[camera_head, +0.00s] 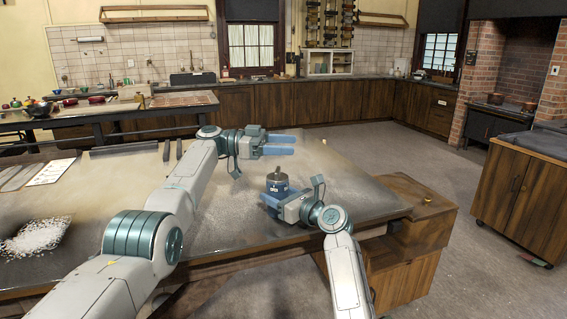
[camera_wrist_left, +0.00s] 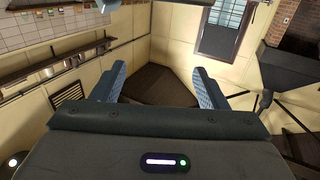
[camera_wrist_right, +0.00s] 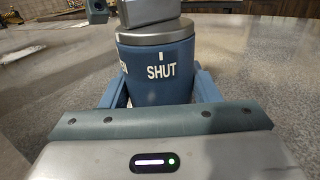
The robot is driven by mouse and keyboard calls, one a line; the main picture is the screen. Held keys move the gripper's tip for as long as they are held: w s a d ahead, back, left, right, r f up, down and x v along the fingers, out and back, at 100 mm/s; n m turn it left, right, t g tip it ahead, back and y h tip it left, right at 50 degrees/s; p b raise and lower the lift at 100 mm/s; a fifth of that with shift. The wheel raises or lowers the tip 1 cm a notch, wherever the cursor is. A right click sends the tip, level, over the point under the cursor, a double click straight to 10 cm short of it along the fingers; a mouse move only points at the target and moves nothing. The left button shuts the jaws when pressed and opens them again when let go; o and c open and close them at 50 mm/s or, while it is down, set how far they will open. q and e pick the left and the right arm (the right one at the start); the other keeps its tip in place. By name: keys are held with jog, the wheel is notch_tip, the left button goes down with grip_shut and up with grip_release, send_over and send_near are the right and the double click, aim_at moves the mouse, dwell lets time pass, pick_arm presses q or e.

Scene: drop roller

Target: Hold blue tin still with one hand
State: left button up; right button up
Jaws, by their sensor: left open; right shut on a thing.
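The blue tin (camera_head: 277,184) stands upright on the table, with a grey metal lid and a knob or block on top. In the right wrist view the tin (camera_wrist_right: 160,75) shows the word "SHUT" in white, with part of another word at its left edge. My right gripper (camera_head: 274,200) is shut on the tin's lower body, one finger on each side (camera_wrist_right: 160,92). My left gripper (camera_head: 294,144) is open and empty, held above the table behind the tin. In the left wrist view its blue fingers (camera_wrist_left: 160,85) are spread with nothing between them.
The worktable (camera_head: 230,215) is clear around the tin. White pieces (camera_head: 38,237) lie scattered at its left, near flat sheets (camera_head: 50,172). A wooden block (camera_head: 420,195) with a small yellowish item adjoins the table's right end. A back bench (camera_head: 130,106) holds pots.

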aim_at(277, 174)
pick_arm(q)
jog(key=shift+r, duration=1)
jog(key=shift+a, duration=0.1)
jog(key=c, duration=0.9)
jog(key=shift+s+a+f+n+y, duration=0.15)
jog(key=shift+s+a+n+y, duration=0.05)
jog(key=shift+n+y, duration=0.35)
jog(key=c, duration=0.4)
jog(key=shift+s+a+f+n+y, duration=0.1)
jog(key=shift+a+n+y, duration=0.25)
jog(key=shift+n+y, duration=0.15)
grip_shut()
jog(key=a+n+t+y, duration=0.6)
jog(key=a+n+y, duration=0.3)
jog(key=a+n, duration=0.4)
jog(key=w+d+f+n, duration=0.1)
jog(key=w+d+f, duration=0.1)
jog(key=d+f, duration=0.5)
jog(key=shift+d, duration=1.35)
